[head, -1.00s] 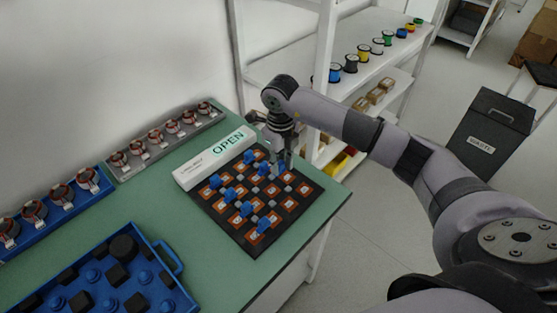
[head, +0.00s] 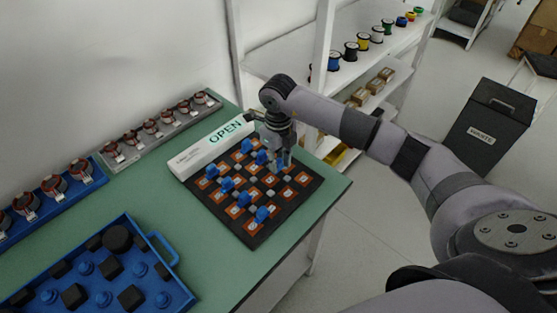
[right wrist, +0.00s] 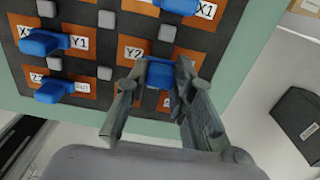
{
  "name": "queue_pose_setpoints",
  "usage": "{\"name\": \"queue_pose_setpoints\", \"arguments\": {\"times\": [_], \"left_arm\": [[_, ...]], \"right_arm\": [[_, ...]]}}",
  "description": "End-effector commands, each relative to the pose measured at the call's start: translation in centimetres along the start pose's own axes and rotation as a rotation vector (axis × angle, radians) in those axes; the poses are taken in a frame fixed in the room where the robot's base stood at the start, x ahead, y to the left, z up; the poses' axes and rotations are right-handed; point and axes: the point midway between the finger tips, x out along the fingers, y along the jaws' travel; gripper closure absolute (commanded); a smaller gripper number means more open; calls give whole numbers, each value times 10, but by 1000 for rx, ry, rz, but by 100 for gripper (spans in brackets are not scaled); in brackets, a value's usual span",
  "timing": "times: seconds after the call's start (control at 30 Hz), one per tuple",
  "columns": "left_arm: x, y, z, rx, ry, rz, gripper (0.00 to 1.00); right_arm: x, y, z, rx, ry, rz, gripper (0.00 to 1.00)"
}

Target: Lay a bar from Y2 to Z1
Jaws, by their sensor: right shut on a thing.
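A dark board (head: 262,233) with orange tiles, grey posts and several blue bars lies on the green table. My right gripper (head: 280,164) points down at its far right part. In the right wrist view the gripper (right wrist: 154,92) is shut on a blue bar (right wrist: 160,74). The bar is beside the tile labelled Y2 (right wrist: 133,53), partly hidden by the fingers. The label under the fingers is hidden, so I cannot read Z1. Whether the bar touches the board is unclear. My left gripper is not in view.
A white block marked OPEN (head: 212,148) stands along the board's far left edge. A blue tray (head: 157,300) and racks of copper coils (head: 163,131) are on the table's left. Other blue bars (right wrist: 52,92) sit close by. A shelf with spools (head: 351,52) stands behind.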

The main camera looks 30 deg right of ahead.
Motion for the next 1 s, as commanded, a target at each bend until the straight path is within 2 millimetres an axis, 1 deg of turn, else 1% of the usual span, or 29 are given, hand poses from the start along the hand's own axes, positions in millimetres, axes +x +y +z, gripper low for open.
{"name": "queue_pose_setpoints", "arguments": {"times": [0.27,0.7,0.97,1.0], "left_arm": [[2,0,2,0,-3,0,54],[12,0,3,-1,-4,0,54],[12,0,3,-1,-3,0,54],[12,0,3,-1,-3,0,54]], "right_arm": [[2,0,0,0,1,0,100],[15,0,0,0,1,-1,100],[15,0,0,0,1,0,100],[15,0,0,0,1,0,76]]}}
